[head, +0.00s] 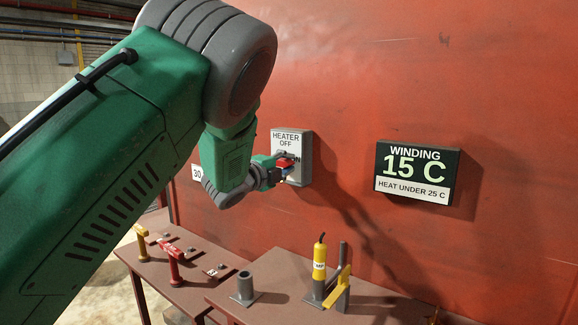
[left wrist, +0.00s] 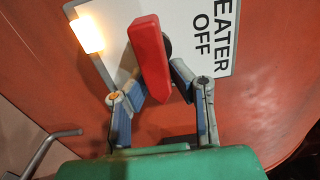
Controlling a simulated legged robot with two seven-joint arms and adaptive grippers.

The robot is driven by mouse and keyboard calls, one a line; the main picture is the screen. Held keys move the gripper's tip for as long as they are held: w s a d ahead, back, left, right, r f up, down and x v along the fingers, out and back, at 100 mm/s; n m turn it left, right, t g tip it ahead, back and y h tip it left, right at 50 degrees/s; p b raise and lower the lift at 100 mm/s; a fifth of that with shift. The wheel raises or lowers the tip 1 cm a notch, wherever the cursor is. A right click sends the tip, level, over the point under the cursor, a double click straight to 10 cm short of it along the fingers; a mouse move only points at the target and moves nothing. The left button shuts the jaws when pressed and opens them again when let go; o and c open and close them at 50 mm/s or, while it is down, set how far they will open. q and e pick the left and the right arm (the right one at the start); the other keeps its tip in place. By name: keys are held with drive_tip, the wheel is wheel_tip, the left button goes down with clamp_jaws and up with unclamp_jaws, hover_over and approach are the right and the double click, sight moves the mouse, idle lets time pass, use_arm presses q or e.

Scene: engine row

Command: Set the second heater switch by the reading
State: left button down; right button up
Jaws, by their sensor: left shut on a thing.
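The heater switch box (head: 305,143), marked HEATER OFF, is on the red wall in the head view. Its red handle (head: 286,162) is partly hidden by my left gripper (head: 278,174). In the left wrist view the red handle (left wrist: 148,52) lies between the fingers of my left gripper (left wrist: 158,86), which is shut on it. A lamp (left wrist: 88,33) glows at the edge of the switch plate. The display (head: 416,172) to the right reads WINDING 15 C, HEAT UNDER 25 C. My right gripper is not in view.
A brown bench (head: 275,312) runs below. On it stand a grey cup-like holder (head: 245,286), a yellow tool (head: 319,262) and a yellow-handled stand (head: 341,287). A red handle (head: 174,262) and a yellow handle (head: 141,240) are at the left. A plate marked 30 (head: 197,173) is partly hidden by my arm.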

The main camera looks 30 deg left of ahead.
use_arm(q)
drive_tip(key=shift+s+a+f, duration=0.1)
drive_tip(key=shift+a+f, duration=0.05)
drive_tip(key=shift+f, duration=0.25)
drive_tip(key=c, duration=1.4)
unclamp_jaws()
drive_tip(key=shift+c, duration=0.2)
drive_tip(key=shift+a+r, duration=0.15)
drive_tip(key=shift+a, duration=0.1)
drive_tip(key=s, duration=1.2)
drive_tip(key=shift+a, duration=0.45)
